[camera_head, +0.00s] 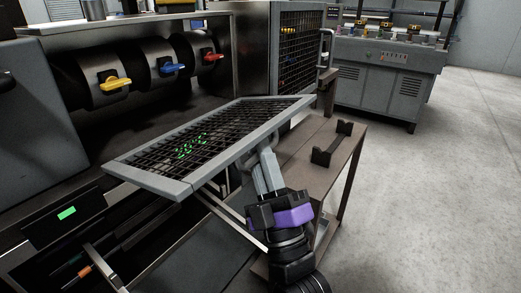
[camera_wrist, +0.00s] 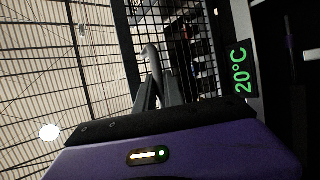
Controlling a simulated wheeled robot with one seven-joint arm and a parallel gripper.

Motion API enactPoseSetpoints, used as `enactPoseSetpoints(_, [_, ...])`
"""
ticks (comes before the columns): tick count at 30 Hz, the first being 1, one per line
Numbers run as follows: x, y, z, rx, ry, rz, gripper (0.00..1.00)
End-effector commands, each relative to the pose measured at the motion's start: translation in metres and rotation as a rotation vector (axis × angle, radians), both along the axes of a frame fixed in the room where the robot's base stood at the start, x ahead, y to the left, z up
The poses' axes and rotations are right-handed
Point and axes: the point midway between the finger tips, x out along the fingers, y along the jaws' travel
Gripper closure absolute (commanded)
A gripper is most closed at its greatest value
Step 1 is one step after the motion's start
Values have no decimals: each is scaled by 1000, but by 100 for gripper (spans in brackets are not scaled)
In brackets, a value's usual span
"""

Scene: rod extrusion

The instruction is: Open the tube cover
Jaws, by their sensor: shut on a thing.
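The tube cover (camera_head: 172,188) is a black mesh panel in a grey frame, tilted out from the machine front. My gripper (camera_head: 265,158) reaches up to its near right edge from below and is shut on the cover's handle. In the wrist view my gripper fingers (camera_wrist: 155,82) close around a curved grey handle (camera_wrist: 150,53), with the mesh cover (camera_wrist: 184,45) right behind it. The far end of the handle is partly hidden by the fingers and frame.
Behind the cover are tubes with yellow (camera_head: 115,84), blue (camera_head: 172,68) and red (camera_head: 213,57) levers. A second mesh panel (camera_head: 296,50) stands at the right. A brown side table (camera_head: 300,165) holds a dark cradle (camera_head: 332,143) beside my arm. The floor at right is clear.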

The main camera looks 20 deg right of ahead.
Motion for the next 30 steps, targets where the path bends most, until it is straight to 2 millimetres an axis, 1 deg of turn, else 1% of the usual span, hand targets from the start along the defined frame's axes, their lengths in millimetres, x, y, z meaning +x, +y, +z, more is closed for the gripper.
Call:
enactPoseSetpoints(1, [-3,5,3,1,-10,10,100])
enactPoseSetpoints(6, [-3,5,3,2,-9,10,100])
enactPoseSetpoints(7, [-3,5,3,2,-10,10,85])
enactPoseSetpoints(10, [-3,5,3,1,-9,9,66])
enactPoseSetpoints(23, [-2,1,0,0,-2,3,66])
enactPoseSetpoints(26, [-7,1,-6,0,1,3,66])
enactPoseSetpoints(30, [-23,0,-21,1,2,4,66])
